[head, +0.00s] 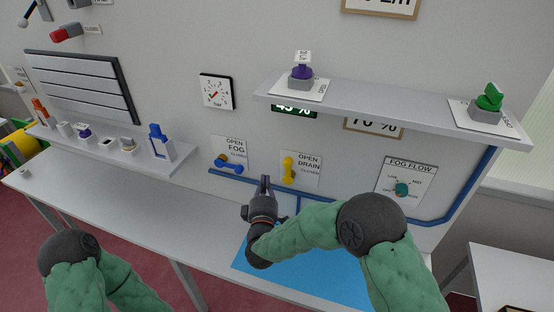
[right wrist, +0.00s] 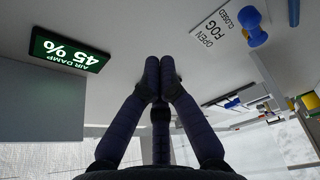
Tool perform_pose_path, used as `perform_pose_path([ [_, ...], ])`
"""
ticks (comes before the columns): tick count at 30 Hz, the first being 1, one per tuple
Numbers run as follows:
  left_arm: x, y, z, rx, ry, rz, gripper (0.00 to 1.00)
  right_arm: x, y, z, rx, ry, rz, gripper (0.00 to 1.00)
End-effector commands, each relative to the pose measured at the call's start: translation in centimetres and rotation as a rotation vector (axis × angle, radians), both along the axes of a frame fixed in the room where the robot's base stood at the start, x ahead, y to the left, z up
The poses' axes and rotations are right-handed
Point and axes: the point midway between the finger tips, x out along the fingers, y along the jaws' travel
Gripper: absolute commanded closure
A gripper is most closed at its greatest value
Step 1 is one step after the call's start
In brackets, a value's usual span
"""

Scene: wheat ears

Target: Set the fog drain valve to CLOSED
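The yellow drain valve handle (head: 288,170) stands about upright on its wall plate (head: 306,171), marked OPEN at the top and CLOSED lower down. My right gripper (head: 265,181) is just left of and below this handle in the head view, apart from it. In the right wrist view its two fingers (right wrist: 160,68) meet at the tips with nothing between them. The drain valve is not visible in the right wrist view. Of my left arm only a part shows at the lower left; its gripper is out of view.
A blue fog valve (head: 229,166) is left of the drain valve and also shows in the right wrist view (right wrist: 254,30). The fog flow dial (head: 402,189) is to the right. A shelf (head: 390,107) juts out above. Blue pipe (head: 340,211) runs below. The bench (head: 120,205) is mostly clear.

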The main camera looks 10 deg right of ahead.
Motion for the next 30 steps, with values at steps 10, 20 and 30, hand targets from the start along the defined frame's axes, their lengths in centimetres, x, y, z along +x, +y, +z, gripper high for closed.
perform_pose_path([
  [10,0.0,0.0,0.0,0.0,0.0,0.0,0.6,0.6,-0.2,0.1,0.002,0.0,-0.001,1.0],
  [20,0.0,0.0,0.3,0.0,0.0,0.0,0.6,5.8,-1.4,0.5,0.002,0.0,-0.002,1.0],
  [30,0.0,0.0,0.7,0.0,-0.001,0.0,0.6,8.9,-3.7,0.4,0.001,0.002,-0.001,1.0],
])
